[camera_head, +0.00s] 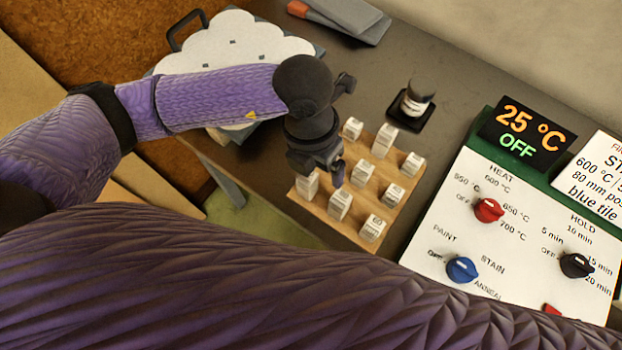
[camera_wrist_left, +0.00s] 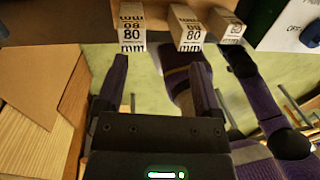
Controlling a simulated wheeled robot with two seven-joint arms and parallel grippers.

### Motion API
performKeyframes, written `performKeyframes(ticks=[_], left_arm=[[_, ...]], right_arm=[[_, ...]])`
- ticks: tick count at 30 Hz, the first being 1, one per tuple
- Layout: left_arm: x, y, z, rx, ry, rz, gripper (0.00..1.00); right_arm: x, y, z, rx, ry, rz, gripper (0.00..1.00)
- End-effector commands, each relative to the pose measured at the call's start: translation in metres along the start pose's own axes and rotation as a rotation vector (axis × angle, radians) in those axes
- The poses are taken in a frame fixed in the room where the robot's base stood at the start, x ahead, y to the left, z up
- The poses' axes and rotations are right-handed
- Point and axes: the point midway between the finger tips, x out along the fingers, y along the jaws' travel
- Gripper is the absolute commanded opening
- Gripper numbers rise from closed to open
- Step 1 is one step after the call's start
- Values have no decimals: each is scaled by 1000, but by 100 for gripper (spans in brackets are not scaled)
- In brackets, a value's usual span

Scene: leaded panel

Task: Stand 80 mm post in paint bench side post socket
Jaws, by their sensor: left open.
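Several pale, upright posts stand in rows on a wooden board (camera_head: 318,205) in the head view. In the left wrist view, three posts have "80 mm" on their faces: a left one (camera_wrist_left: 131,28), a middle one (camera_wrist_left: 187,28) and a right one (camera_wrist_left: 228,26). My left gripper (camera_head: 325,172) is over the board's left part, close to the posts; it hides part of the board. In the left wrist view its fingers (camera_wrist_left: 160,75) are apart with nothing between them. I cannot make out the paint bench side post socket.
A control panel (camera_head: 480,215) with knobs stands right of the board; its display (camera_head: 520,128) reads 25 °C, OFF. A small jar (camera_head: 417,97) sits on a black square base behind the board. A white cloud-shaped piece (camera_head: 235,45) lies at the back left. A purple arm crosses the foreground.

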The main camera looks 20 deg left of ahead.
Motion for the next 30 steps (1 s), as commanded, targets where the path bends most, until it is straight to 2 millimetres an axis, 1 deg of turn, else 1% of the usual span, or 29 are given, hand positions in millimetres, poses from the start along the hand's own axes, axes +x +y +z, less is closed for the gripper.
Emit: performKeyframes(ticks=[1, 2, 3, 5, 7, 11, 15, 18, 20, 25, 26, 27, 29, 30], left_arm=[[-2, 16, 2, -15, 1, 81, 85], [-1, 22, 2, -24, 4, 116, 85], [4, 28, 2, -32, 6, 144, 85], [16, 32, 1, -34, 9, 158, 85], [30, 34, 1, -34, 9, 155, 85], [49, 35, 0, -31, 8, 152, 85], [78, 35, -3, -29, 8, 150, 85], [93, 37, -3, -30, 8, 149, 85], [96, 37, -3, -29, 6, 148, 85], [95, 37, -2, -28, 5, 147, 85], [95, 37, -2, -28, 5, 147, 83], [95, 37, -2, -28, 5, 147, 75], [95, 37, -2, -28, 5, 147, 62], [95, 37, -2, -28, 5, 147, 54]], right_arm=[[0, 0, 0, 0, 0, 0, 64], [1, 0, 0, 0, 0, 0, 64], [2, 0, 0, 0, 0, 0, 64], [5, 0, 0, 0, 0, 0, 64], [8, 0, 1, -1, -1, 0, 64], [12, 0, 2, -1, -2, 0, 64], [17, 0, 2, -1, -4, 0, 64], [21, 0, 3, -1, -5, 0, 64], [21, 0, 3, -1, -6, 0, 64], [20, 0, 3, -1, -6, 0, 64], [20, 0, 3, -1, -6, 0, 64], [20, 0, 3, -1, -6, 1, 64], [20, 0, 4, -1, -6, 1, 64], [20, 0, 4, -1, -6, 1, 64]])
